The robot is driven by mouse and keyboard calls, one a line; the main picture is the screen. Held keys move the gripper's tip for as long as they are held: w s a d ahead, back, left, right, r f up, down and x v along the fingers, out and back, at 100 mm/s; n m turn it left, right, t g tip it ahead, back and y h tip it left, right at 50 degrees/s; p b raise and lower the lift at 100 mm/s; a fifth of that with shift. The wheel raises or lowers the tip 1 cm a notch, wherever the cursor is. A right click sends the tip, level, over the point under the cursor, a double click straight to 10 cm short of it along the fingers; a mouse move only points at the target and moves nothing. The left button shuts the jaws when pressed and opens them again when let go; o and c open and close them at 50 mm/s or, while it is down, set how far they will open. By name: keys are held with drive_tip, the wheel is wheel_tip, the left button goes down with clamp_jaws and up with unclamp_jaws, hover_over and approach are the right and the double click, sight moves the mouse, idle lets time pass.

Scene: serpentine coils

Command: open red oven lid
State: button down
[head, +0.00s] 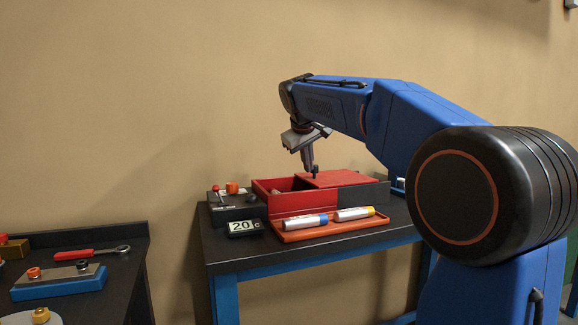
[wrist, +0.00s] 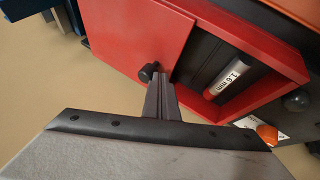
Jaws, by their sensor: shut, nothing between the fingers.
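The red oven (head: 276,207) is a low red box on the dark bench. Its flat red lid (head: 348,178) lies over the right part, and the left part is uncovered. In the wrist view the lid (wrist: 135,32) has a black knob (wrist: 148,72) near its edge, also visible in the head view (head: 316,170). My gripper (head: 309,168) is shut and empty, pointing down beside the knob. In the wrist view the shut fingertips (wrist: 161,82) are close beside the knob, not around it; contact is unclear. A grey rod marked 1.6 mm (wrist: 222,83) lies inside the open part.
An orange-red tray (head: 330,231) with two white tubes (head: 306,221) sits in front of the oven. A display reading 20 (head: 244,227) and a control box with a red-topped lever (head: 216,190) stand to the left. Another bench (head: 120,270) holds tools further left.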

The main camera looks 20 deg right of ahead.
sight(319, 180)
drive_tip(key=shift+d, duration=1.95)
